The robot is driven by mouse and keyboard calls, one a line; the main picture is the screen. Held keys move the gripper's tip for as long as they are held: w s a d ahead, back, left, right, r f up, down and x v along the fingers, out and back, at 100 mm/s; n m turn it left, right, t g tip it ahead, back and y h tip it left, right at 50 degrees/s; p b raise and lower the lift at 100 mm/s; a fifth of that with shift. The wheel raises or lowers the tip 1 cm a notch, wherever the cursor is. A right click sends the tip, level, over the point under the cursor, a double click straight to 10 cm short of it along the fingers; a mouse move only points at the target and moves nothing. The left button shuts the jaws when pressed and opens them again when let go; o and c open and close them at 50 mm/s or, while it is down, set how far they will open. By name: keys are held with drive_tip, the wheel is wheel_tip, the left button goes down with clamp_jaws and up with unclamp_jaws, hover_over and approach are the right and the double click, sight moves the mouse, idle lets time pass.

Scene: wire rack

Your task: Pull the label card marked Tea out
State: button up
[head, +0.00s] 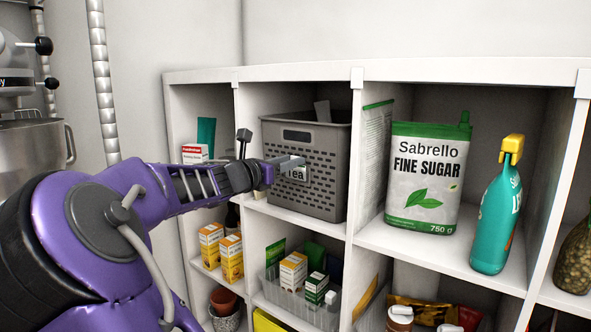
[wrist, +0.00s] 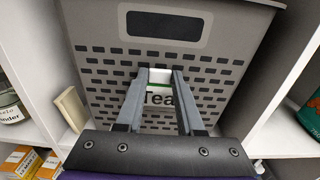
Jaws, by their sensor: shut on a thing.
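The label card marked Tea (head: 296,174) is a small white card on the front of a grey perforated basket (head: 330,195). In the wrist view the card (wrist: 157,99) shows a green line above the black word Tea. My gripper (head: 292,163) reaches the basket front from the left. In the wrist view its two fingers (wrist: 161,78) lie at the left and right of the card, shut on it. The card is still at the basket front (wrist: 105,75).
The basket stands in a white shelf compartment with a divider (head: 355,150) close on its right. A sugar bag (head: 424,180) and a teal bottle (head: 496,220) stand further right. Below is a clear bin (head: 320,318) with small boxes. A tan block (wrist: 71,108) stands left of the basket.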

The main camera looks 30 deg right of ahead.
sight(297, 126)
clamp_jaws()
drive_tip(key=shift+r+p, duration=1.25)
idle(0.7)
drive_tip(key=shift+r+p, duration=1.3)
drive_tip(key=shift+p, duration=0.1)
drive_tip(key=shift+r+p, duration=0.9)
drive_tip(key=shift+r, duration=0.6)
